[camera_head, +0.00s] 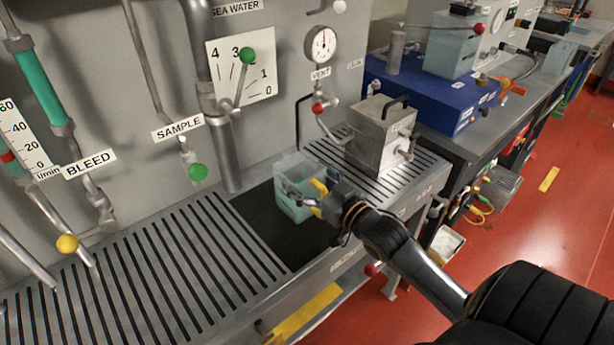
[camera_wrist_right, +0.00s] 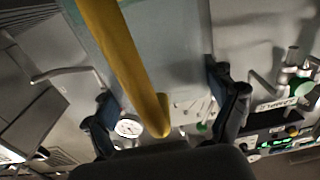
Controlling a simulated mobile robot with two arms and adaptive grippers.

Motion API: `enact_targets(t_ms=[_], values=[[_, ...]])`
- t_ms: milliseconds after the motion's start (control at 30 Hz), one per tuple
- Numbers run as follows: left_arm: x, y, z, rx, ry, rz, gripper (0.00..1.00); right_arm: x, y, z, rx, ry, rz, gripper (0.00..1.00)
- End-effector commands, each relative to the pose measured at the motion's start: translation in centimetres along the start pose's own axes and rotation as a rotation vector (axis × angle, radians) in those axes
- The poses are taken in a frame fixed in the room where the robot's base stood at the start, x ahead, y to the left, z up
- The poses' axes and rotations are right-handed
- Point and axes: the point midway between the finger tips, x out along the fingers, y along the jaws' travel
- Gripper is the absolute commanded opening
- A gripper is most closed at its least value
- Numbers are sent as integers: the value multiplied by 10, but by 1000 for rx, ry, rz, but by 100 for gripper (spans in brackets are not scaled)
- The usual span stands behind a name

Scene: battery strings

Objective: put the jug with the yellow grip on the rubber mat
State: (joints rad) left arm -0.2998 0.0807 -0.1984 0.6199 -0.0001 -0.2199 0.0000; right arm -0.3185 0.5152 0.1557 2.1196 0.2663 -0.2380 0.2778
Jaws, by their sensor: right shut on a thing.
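The jug (camera_head: 294,207) is a clear, pale blue-green container with a yellow grip (camera_head: 319,187). In the head view it is upright at the black rubber mat (camera_head: 262,222) on the slatted bench; I cannot tell whether its base touches the mat. My right gripper (camera_head: 313,195) comes in from the right and is shut on the jug at its grip side. In the right wrist view the yellow grip (camera_wrist_right: 128,60) runs between the two dark fingers, with the clear jug wall (camera_wrist_right: 170,50) behind it. The left gripper is not in view.
A metal box with a black handle (camera_head: 382,135) stands right of the jug on the slats. The slatted bench (camera_head: 150,280) left of the mat is clear.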

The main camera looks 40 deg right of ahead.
Motion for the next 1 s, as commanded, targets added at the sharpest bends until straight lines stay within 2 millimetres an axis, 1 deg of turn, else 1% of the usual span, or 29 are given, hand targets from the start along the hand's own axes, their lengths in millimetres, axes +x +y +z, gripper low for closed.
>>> enact_targets(t_ms=[33,67,100,133,433,567,667,767,1000], values=[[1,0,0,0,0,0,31,0,0,1,0,2,0,21],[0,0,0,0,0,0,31,0,0,2,0,-2,0,90],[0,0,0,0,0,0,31,0,0,2,0,-2,0,98],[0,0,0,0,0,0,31,0,0,2,0,-2,0,100],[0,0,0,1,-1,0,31,0,0,2,0,-2,0,100],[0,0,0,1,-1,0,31,-1,0,-2,0,-1,0,100],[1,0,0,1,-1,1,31,-11,0,1,1,-4,0,100],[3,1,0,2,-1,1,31,-27,0,2,1,-6,0,100],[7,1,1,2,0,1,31,-71,0,2,1,-7,1,100]])
